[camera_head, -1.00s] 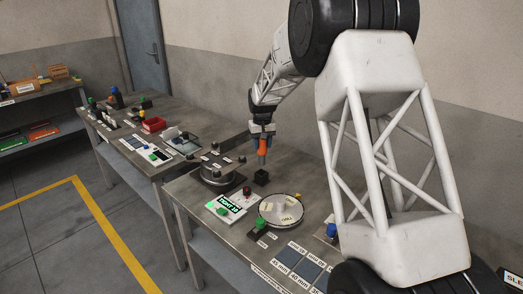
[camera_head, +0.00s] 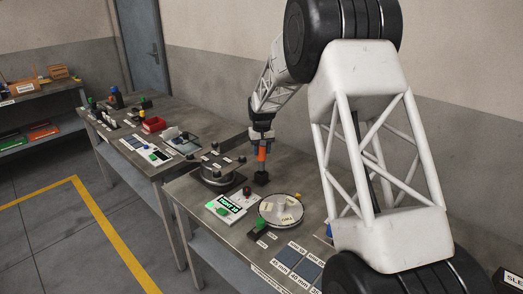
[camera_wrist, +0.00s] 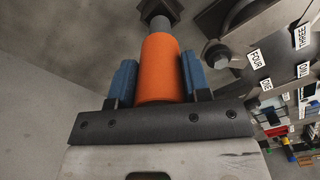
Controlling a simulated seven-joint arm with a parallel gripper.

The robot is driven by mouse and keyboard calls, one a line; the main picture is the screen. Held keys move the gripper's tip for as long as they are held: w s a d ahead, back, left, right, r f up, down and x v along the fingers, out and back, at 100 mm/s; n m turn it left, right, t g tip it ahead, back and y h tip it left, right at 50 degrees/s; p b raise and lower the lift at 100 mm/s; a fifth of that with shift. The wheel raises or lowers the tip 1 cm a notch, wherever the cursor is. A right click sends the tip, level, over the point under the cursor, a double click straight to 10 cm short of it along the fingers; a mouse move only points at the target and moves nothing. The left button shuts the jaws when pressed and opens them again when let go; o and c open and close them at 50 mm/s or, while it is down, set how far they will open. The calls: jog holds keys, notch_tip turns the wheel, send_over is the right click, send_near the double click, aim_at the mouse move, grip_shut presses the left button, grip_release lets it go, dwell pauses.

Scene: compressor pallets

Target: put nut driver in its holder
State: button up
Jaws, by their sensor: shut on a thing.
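My gripper (camera_head: 262,146) is shut on the orange handle of the nut driver (camera_head: 262,156). The nut driver hangs upright with its tip down. In the wrist view the orange nut driver (camera_wrist: 160,68) sits between the blue fingers of my gripper (camera_wrist: 158,80), and its grey shaft points away. A small black block, the holder (camera_head: 261,178), stands on the bench directly below the handle. The shaft's lower end meets the top of the holder in the head view; I cannot tell how deep it is in.
A round black fixture with labelled posts (camera_head: 217,170) stands just left of the holder. In front are a panel with a green display (camera_head: 228,206) and a round white dial (camera_head: 281,210). Dark labelled pads (camera_head: 298,264) lie at the bench front.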

jog(key=shift+f, duration=0.6)
dwell(0.3)
jog(key=o, duration=1.1)
notch_tip(320, 180, up, 12)
jog(key=shift+r, duration=0.55)
dwell(0.4)
